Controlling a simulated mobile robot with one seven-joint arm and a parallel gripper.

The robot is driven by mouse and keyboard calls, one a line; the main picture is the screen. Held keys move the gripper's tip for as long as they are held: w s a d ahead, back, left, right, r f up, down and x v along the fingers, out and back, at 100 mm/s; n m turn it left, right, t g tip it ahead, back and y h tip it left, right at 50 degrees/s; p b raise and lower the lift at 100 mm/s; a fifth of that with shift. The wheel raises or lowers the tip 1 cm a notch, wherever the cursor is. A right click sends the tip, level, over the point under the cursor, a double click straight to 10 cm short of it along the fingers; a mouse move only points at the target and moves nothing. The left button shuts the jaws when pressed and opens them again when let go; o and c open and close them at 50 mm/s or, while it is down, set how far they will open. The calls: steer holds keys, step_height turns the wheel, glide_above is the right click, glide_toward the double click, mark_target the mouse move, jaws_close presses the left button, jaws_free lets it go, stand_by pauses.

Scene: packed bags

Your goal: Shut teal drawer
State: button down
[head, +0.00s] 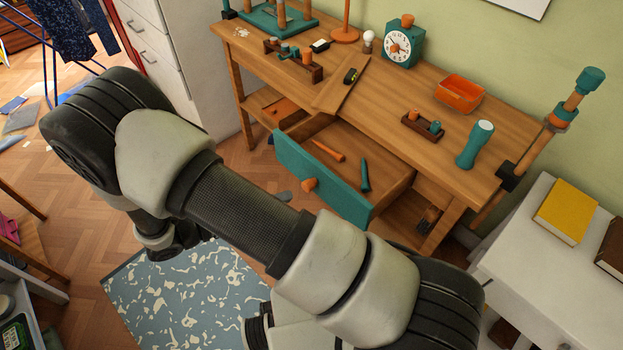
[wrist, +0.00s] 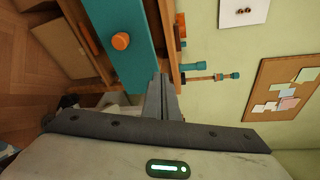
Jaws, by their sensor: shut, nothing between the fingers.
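The teal drawer (head: 347,187) is pulled out from under the wooden workbench (head: 388,112). Its teal front has an orange knob (head: 310,184). An orange tool (head: 328,151) and a teal tool (head: 364,175) lie inside the drawer. In the wrist view, which is turned sideways, the drawer's front (wrist: 130,62) and knob (wrist: 120,41) show beyond my fingers. My gripper (wrist: 161,78) is shut and empty, its tips near one end of the drawer front. I cannot tell whether they touch it. My fingers are not clear in the head view.
The bench top holds a clock (head: 403,45), an orange tray (head: 460,92) and a teal cylinder (head: 475,145). A white cabinet (head: 555,262) with books stands at the right. A patterned rug (head: 180,300) covers floor before the bench. My arm crosses the head view.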

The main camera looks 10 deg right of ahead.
mark_target(324, 179)
step_height(324, 179, down, 6)
steer(key=a+f+n+t, duration=0.1)
steer(key=a+n+t, duration=0.1)
steer(key=n+t, duration=0.3)
steer(key=shift+n+g, duration=0.3)
steer(key=shift+n, duration=0.4)
steer(key=x, duration=0.4)
steer(key=b+x, duration=0.1)
steer(key=x, duration=0.4)
steer(key=r+b+x, duration=0.1)
steer(key=x, duration=0.3)
steer(key=shift+s+d, duration=0.15)
steer(key=shift+d, duration=0.25)
steer(key=x, duration=1.3)
steer(key=p+x, duration=0.1)
steer(key=x, duration=0.6)
steer(key=shift+r, duration=0.25)
steer(key=shift+s, duration=0.1)
steer(key=p+v, duration=0.1)
steer(key=v, duration=0.6)
steer(key=p+v, duration=0.1)
steer(key=v, duration=0.6)
steer(key=shift+f, duration=0.2)
